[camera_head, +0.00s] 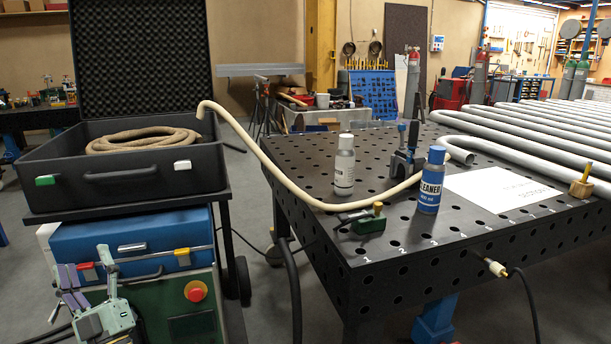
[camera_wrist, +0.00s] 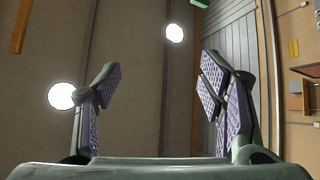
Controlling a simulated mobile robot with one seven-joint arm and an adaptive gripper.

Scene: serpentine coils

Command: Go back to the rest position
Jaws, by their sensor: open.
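My gripper (camera_head: 82,276) shows at the lower left of the head view, in front of the blue and green cabinet. In the wrist view my gripper (camera_wrist: 157,100) has its two padded fingers wide apart with nothing between them. The wrist view looks up at the ceiling and wall, with two bright round lamps. The gripper is left of the perforated table and below the open black case.
The open black case (camera_head: 120,193) holds a coiled hose (camera_head: 142,139). A beige tube (camera_head: 270,168) arches from the case to the perforated black table (camera_head: 400,268). A white bottle (camera_head: 344,165), a blue cleaner bottle (camera_head: 431,181) and grey serpentine pipes (camera_head: 520,137) are on the table.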

